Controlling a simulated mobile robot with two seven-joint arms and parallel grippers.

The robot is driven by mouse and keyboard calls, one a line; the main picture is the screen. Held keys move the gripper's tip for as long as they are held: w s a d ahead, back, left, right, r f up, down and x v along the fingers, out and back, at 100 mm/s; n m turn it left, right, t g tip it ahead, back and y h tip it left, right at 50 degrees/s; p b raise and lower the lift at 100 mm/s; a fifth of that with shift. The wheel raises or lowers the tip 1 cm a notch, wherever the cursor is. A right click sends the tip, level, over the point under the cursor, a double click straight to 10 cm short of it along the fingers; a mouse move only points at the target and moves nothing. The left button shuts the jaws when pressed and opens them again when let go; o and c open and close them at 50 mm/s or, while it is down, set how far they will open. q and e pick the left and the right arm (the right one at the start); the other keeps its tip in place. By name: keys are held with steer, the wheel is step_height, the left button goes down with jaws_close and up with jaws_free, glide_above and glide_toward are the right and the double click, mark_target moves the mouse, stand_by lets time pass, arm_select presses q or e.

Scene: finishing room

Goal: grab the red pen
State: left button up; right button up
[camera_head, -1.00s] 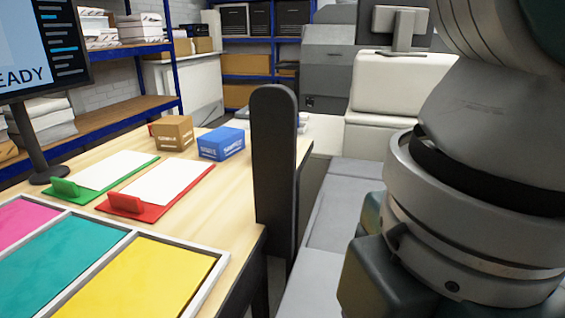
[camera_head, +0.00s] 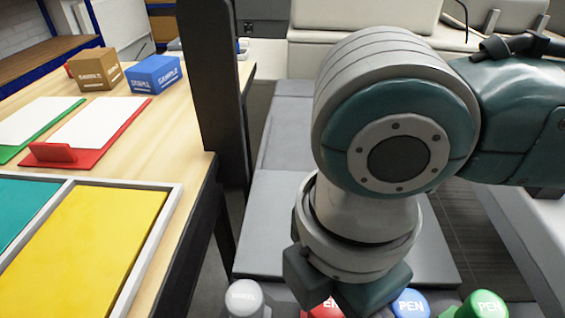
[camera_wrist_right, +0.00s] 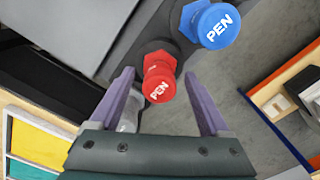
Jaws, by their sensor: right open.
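The red pen (camera_wrist_right: 160,78) is a thick red piece marked PEN. In the right wrist view it appears between the two spread purple fingers of my right gripper (camera_wrist_right: 158,74), with a gap on each side. In the head view only part of the red pen (camera_head: 322,309) shows at the bottom edge, mostly covered by my right gripper (camera_head: 347,285), whose fingertips are hidden there. I cannot tell how far the fingers are above the pen. My left gripper is in neither view.
A blue pen (camera_head: 410,303) and a green pen (camera_head: 485,304) stand right of the red one, a white one (camera_head: 243,299) left. A table at left holds a yellow panel (camera_head: 85,250), a red clipboard (camera_head: 120,128) and a blue box (camera_head: 153,75). A dark post (camera_head: 212,80) rises at its edge.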

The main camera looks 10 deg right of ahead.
jaws_close()
stand_by(0.6)
